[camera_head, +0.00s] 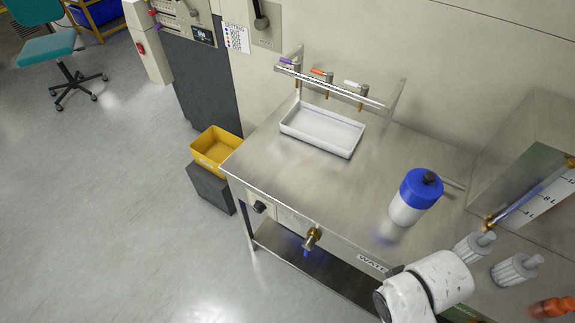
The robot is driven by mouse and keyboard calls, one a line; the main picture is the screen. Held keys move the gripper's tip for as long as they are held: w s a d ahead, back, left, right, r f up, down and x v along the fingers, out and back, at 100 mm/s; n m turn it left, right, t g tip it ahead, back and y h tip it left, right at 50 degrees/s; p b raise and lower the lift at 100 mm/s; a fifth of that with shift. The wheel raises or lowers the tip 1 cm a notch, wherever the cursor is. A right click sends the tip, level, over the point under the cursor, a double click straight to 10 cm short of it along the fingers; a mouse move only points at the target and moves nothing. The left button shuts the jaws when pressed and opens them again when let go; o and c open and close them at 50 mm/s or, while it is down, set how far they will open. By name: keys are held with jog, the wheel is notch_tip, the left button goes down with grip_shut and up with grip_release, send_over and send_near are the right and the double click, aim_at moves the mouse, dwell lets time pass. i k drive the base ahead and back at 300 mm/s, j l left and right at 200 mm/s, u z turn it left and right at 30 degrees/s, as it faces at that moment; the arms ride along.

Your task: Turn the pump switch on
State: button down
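A black rotary knob (258,207) sits on a pale panel on the front of the steel bench, at its left end; no pump label can be read beside it. A lever switch with a black handle (261,20) is on a beige wall plate at the top; its label is too small to read. I cannot tell which of these is the pump switch. My white arm (436,282) shows at the lower right, in front of the bench's right part and away from both controls. My gripper's fingers are not visible.
The steel bench (262,158) carries a white tray (325,131) under three taps and a blue-topped container (414,196). A brass tap (312,238) juts from its front. A yellow bin (214,148) stands left of it. The floor at left is mostly clear.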

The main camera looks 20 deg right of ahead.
aim_at(259, 207)
jog(key=i+j+u, duration=0.25)
jog(key=i, duration=0.15)
jog(key=i+j+u, duration=0.3)
jog(key=i+l, duration=0.1)
